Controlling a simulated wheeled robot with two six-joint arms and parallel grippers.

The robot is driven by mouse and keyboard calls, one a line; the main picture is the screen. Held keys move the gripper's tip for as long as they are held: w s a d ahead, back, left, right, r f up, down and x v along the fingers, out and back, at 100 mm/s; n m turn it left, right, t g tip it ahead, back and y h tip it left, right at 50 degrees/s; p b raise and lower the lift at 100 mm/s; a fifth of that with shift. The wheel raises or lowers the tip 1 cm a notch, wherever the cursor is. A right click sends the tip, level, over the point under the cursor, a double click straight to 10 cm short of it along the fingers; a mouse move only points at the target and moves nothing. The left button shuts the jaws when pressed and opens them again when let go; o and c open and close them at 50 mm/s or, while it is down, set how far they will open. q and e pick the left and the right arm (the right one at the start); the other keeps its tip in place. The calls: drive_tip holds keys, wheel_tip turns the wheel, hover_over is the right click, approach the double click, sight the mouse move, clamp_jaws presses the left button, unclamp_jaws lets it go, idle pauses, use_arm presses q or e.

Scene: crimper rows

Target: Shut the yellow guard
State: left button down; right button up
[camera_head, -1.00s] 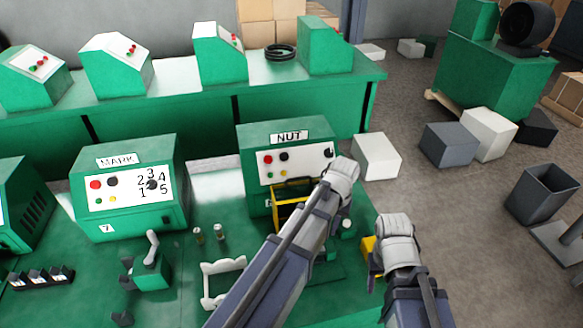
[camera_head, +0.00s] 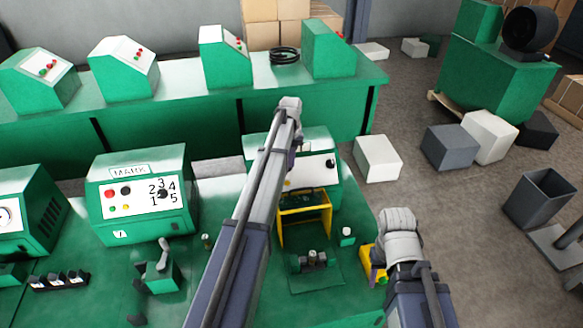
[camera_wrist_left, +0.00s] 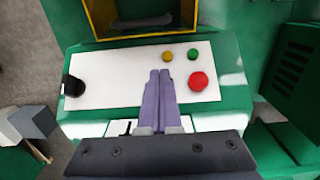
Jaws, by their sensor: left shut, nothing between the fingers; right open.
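The yellow guard (camera_head: 304,211) is a frame on the front of the green NUT machine (camera_head: 324,191). A dark gap shows inside its upper part, and its left leg reaches down toward the bench. The guard (camera_wrist_left: 98,22) also shows at the top of the left wrist view. My left gripper (camera_wrist_left: 160,76) is shut and empty, over the machine's white panel and away from the guard. In the head view my left arm hides the NUT label and those fingers. My right gripper (camera_head: 374,272) is open, its purple fingers partly hidden beside a yellow object (camera_head: 368,252) at the bench's right.
The panel carries a red button (camera_wrist_left: 199,81), smaller yellow and green buttons, and a black knob (camera_wrist_left: 74,87). A fixture (camera_head: 314,260) stands on the bench before the guard. The MARK machine (camera_head: 143,195) is to the left. Boxes (camera_head: 377,159) lie on the floor right.

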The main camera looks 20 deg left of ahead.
sight(293, 194)
use_arm(q)
wheel_tip(293, 194, down, 10)
drive_tip(key=b, duration=0.9)
drive_tip(key=shift+r, duration=0.1)
drive_tip(key=s+d+r+p, duration=0.1)
drive_tip(key=s+d+r, duration=0.1)
drive_tip(key=s, duration=0.1)
drive_tip(key=shift+s+d+p, duration=0.1)
drive_tip(key=shift+s+p, duration=0.05)
drive_tip(key=shift+p, duration=0.2)
